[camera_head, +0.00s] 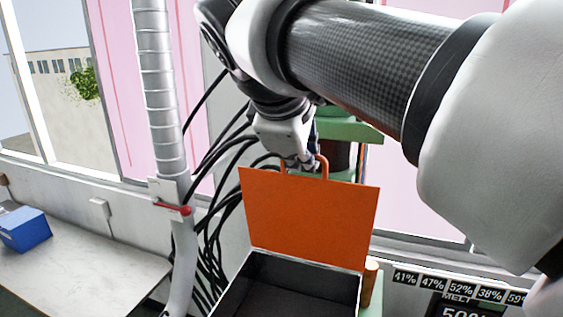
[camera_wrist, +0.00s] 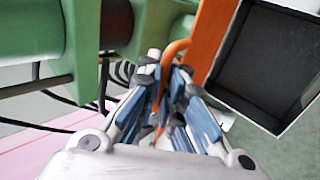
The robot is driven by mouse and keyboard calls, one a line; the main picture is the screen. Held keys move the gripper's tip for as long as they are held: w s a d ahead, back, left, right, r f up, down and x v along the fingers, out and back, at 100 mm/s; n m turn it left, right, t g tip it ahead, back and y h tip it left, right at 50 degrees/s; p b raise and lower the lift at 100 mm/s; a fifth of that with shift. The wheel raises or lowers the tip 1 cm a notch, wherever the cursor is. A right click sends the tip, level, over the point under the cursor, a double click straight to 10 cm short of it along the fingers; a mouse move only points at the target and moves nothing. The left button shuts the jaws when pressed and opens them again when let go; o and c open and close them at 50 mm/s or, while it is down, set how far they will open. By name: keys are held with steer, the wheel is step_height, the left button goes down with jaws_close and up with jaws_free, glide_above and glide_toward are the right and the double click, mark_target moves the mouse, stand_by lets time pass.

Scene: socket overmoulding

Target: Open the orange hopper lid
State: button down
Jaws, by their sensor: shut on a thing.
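The orange hopper lid (camera_head: 308,217) stands raised, close to upright, at the back edge of the dark open hopper (camera_head: 285,290) in the head view. An orange loop handle (camera_head: 324,168) sits on the lid's top edge. My gripper (camera_head: 303,165) is at this handle, and its fingers partly hide it. In the wrist view my gripper (camera_wrist: 172,95) is shut on the orange handle (camera_wrist: 170,55). The lid (camera_wrist: 208,38) shows there as a narrow orange strip beside the hopper's dark inside (camera_wrist: 265,60).
A green machine (camera_wrist: 30,40) lies close to the gripper in the wrist view. Black cables (camera_head: 215,220) and a metal pipe (camera_head: 160,90) stand left of the lid. A blue box (camera_head: 25,230) sits on the left table (camera_head: 95,265). A display panel (camera_head: 460,295) is at lower right.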

steer(key=shift+w+d+r, duration=0.25)
steer(key=shift+w+r, duration=0.2)
steer(key=shift+w, duration=0.25)
steer(key=c, duration=2.1)
jaws_free()
steer(key=shift+c, duration=0.2)
steer(key=shift+o, duration=1.3)
steer(key=shift+s, duration=0.25)
steer(key=shift+o, duration=0.8)
steer(key=shift+w+f, duration=0.15)
steer(key=v, duration=1.2)
